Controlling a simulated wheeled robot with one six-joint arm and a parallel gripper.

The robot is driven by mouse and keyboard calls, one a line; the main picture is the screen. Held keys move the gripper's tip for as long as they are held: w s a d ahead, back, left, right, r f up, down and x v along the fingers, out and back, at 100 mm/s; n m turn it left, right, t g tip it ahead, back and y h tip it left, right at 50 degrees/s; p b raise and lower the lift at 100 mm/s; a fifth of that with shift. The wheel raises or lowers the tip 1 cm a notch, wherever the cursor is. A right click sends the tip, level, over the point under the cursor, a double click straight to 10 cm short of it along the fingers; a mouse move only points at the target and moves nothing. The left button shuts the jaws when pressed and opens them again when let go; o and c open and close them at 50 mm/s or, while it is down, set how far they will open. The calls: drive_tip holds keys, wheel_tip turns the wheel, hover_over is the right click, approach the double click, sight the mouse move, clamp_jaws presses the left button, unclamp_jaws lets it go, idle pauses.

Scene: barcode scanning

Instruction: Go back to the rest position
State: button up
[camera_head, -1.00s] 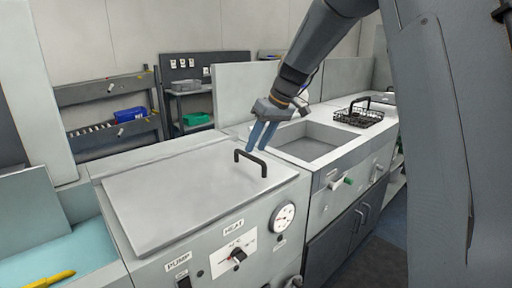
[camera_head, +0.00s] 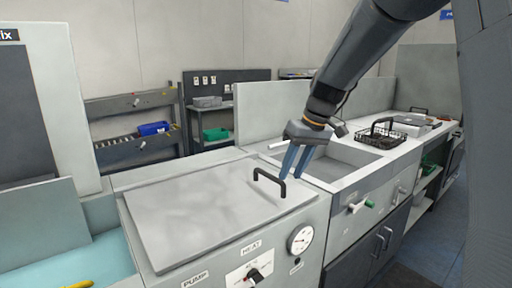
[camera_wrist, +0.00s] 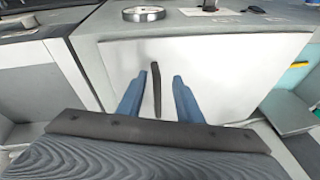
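My gripper (camera_head: 291,178) is open and empty, its two blue fingers pointing down near the black handle (camera_head: 270,181) of the flat grey lid (camera_head: 205,212). In the head view the fingertips are just right of the handle. In the wrist view my gripper (camera_wrist: 160,78) has its fingers apart, and the dark handle (camera_wrist: 157,92) shows between them with a gap on each side. The lid lies flat and closed on the machine with the PUMP and HEAT labels. I cannot tell the exact height of the fingers above the handle.
Right of the lid is a sunken sink (camera_head: 345,158), with a black wire basket (camera_head: 385,138) beyond it. A round gauge (camera_head: 300,239) is on the machine's front. Shelves with a blue bin (camera_head: 153,129) and a green bin (camera_head: 215,134) stand behind. Floor (camera_head: 440,240) shows at the right.

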drive_tip(key=s+d+f+m+h+p, duration=0.1)
drive_tip(key=s+f, duration=0.3)
drive_tip(key=s, duration=0.4)
drive_tip(key=s+d+f+m+g+h, duration=0.1)
drive_tip(key=s+f, duration=0.3)
drive_tip(key=s, duration=0.5)
drive_tip(key=s+d+f+m+g+h+p, duration=0.1)
drive_tip(key=s+f, duration=0.3)
drive_tip(key=s, duration=0.5)
drive_tip(key=shift+s+d+m+p, duration=0.3)
drive_tip(key=shift+d+m, duration=0.45)
drive_tip(key=shift+m, duration=0.15)
drive_tip(key=shift+s+r, duration=0.4)
drive_tip(key=shift+s, duration=0.25)
